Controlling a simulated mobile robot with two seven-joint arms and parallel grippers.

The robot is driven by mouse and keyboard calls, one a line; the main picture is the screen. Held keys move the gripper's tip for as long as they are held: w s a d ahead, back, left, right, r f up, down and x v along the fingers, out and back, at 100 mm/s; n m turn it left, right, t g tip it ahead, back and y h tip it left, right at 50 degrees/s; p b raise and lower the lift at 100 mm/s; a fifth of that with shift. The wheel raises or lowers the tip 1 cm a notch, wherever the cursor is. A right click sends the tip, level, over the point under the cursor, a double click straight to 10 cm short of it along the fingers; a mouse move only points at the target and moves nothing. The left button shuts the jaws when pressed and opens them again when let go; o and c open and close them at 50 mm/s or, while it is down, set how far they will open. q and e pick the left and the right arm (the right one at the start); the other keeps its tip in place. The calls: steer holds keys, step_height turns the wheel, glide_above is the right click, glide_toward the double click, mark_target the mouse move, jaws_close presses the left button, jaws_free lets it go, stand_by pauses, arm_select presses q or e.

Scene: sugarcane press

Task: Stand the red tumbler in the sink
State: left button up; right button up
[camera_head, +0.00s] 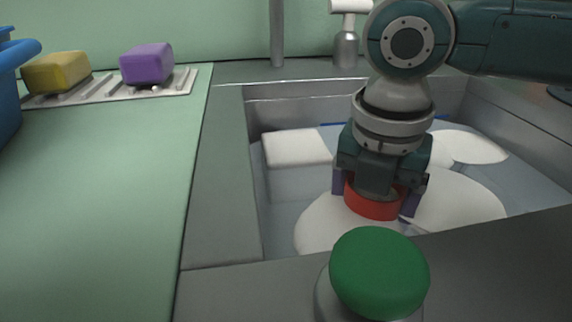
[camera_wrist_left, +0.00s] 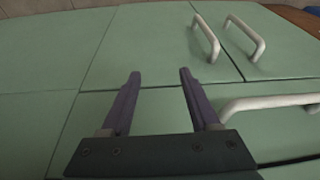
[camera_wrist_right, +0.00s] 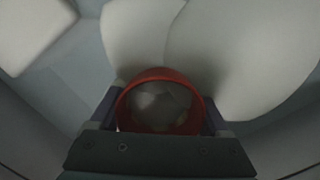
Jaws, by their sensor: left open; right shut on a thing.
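The red tumbler (camera_head: 374,199) is between the fingers of my right gripper (camera_head: 378,192), down inside the sink (camera_head: 252,167). In the right wrist view I look into its round red rim (camera_wrist_right: 160,75), with the fingers of my right gripper (camera_wrist_right: 160,112) on either side. It appears upright. I cannot tell whether its base touches the sink floor or the white shapes below; its lower part is hidden. My left gripper (camera_wrist_left: 156,85) is open and empty, in front of green cabinet doors.
Large white pieces (camera_head: 330,222) and a white block (camera_head: 297,147) lie in the sink. A green knob (camera_head: 379,272) stands at the front edge. A rack (camera_head: 115,92) holds yellow (camera_head: 57,72) and purple sponges (camera_head: 146,64). White handles (camera_wrist_left: 206,38) jut from the cabinets.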

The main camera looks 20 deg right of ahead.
steer(key=shift+f, duration=0.1)
steer(key=o, duration=1.2)
step_height(320, 180, up, 12)
steer(key=a+p, duration=0.1)
steer(key=p, duration=0.4)
steer(key=shift+s, duration=0.4)
steer(key=shift+a, duration=0.15)
